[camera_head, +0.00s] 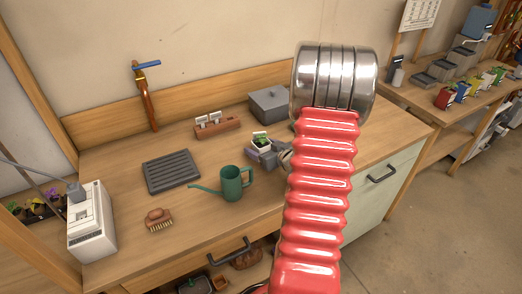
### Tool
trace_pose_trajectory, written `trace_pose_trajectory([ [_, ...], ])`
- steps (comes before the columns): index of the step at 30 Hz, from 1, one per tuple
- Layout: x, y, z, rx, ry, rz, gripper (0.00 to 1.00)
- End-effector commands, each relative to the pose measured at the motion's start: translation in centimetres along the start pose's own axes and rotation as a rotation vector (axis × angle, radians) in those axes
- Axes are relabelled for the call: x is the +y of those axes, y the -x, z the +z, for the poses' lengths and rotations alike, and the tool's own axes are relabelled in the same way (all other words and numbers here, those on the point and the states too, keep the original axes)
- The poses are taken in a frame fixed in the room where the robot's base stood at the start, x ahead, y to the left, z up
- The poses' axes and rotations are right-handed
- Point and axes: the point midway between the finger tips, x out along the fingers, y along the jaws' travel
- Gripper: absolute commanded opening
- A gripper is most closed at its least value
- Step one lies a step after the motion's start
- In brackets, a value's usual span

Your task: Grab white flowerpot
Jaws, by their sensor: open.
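The white flowerpot (261,144) is small and holds a green plant. It is on the wooden counter near the middle of the camera_head view, left of my red ribbed arm. My grey gripper (264,153) shows just beside and in front of the pot, and its jaws are open. My arm hides part of the gripper. I cannot tell whether the jaws touch the pot or only stand around it.
A green watering can (232,184) stands just in front. A grey lidded box (269,104) and a brown holder (217,126) are behind. A dark ribbed tray (171,171), a brush (158,220) and a white device (91,226) are to the left. Coloured pots (462,90) are on the right bench.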

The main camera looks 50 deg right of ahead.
Motion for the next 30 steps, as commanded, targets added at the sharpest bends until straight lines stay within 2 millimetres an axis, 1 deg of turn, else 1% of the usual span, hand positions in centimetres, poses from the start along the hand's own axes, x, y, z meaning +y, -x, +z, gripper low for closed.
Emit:
trace_pose_trajectory([
  [12,0.04,0.05,-0.01,0.000,0.000,0.001,0.67],
  [30,0.06,0.07,-0.01,0.000,0.000,0.001,0.25],
])
